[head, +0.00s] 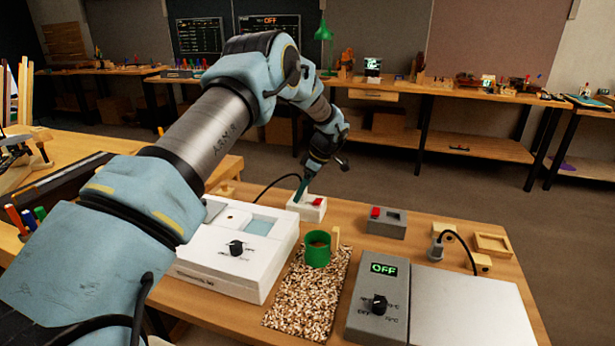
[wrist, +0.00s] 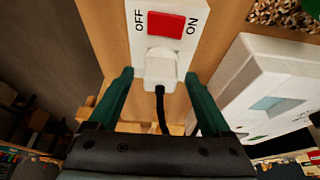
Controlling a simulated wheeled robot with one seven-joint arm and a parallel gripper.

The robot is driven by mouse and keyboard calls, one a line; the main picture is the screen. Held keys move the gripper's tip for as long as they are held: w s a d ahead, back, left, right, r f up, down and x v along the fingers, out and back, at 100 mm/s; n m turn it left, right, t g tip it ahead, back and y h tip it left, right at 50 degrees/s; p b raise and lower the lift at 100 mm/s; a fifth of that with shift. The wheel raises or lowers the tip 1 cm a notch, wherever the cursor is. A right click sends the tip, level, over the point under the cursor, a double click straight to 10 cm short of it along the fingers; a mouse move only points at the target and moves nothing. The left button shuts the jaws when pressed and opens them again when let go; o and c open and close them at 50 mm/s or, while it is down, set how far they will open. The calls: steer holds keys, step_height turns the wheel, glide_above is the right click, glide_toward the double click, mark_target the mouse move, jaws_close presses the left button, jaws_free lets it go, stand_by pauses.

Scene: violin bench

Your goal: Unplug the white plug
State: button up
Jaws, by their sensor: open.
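The white plug (wrist: 161,69) sits in a white socket box (wrist: 143,38) with a red OFF/ON rocker switch (wrist: 166,25). A black cord runs from the plug back toward my gripper. My gripper (wrist: 158,76) is open, with one green finger on each side of the plug. In the head view my gripper (head: 302,190) points down at the socket box (head: 308,212), and the plug is mostly hidden.
A white machine with a black knob (head: 236,247) stands just left of the socket box. A green cup (head: 317,252) stands on a speckled mat (head: 305,300) in front. A grey switch box (head: 388,224), a grey plug (head: 436,250) and a heater unit reading OFF (head: 378,300) are to the right.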

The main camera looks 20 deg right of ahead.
steer(key=shift+w+a+f, duration=0.1)
steer(key=shift+a+f, duration=0.05)
steer(key=shift+f, duration=0.15)
steer(key=shift+c, duration=0.3)
jaws_close()
stand_by(0.8)
